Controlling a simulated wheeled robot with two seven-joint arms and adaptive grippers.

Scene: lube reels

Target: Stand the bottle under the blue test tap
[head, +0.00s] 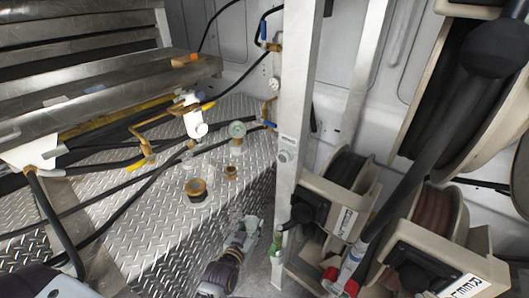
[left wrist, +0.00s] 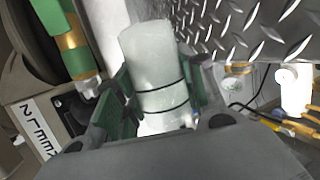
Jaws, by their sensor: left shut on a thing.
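The bottle (left wrist: 156,75) is a pale, translucent cylinder with dark bands. In the left wrist view it lies between the green-edged fingers of my left gripper (left wrist: 160,98), which is shut on it. In the head view my left gripper (head: 247,228) is low beside the tread-plate box, left of the upright post's foot. The bottle is hard to make out there. Two blue-handled taps show on the post's left side: one high up (head: 263,31) and one lower (head: 270,124). I cannot tell which is the test tap. The gripper is below both. My right gripper is not in view.
The metal post (head: 293,110) stands close right of the gripper. Hose reels (head: 345,185) fill the right side. A green-and-brass fitting (head: 277,243) is beside the gripper. The tread-plate top (head: 140,220) carries brass caps (head: 196,189) and black hoses.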

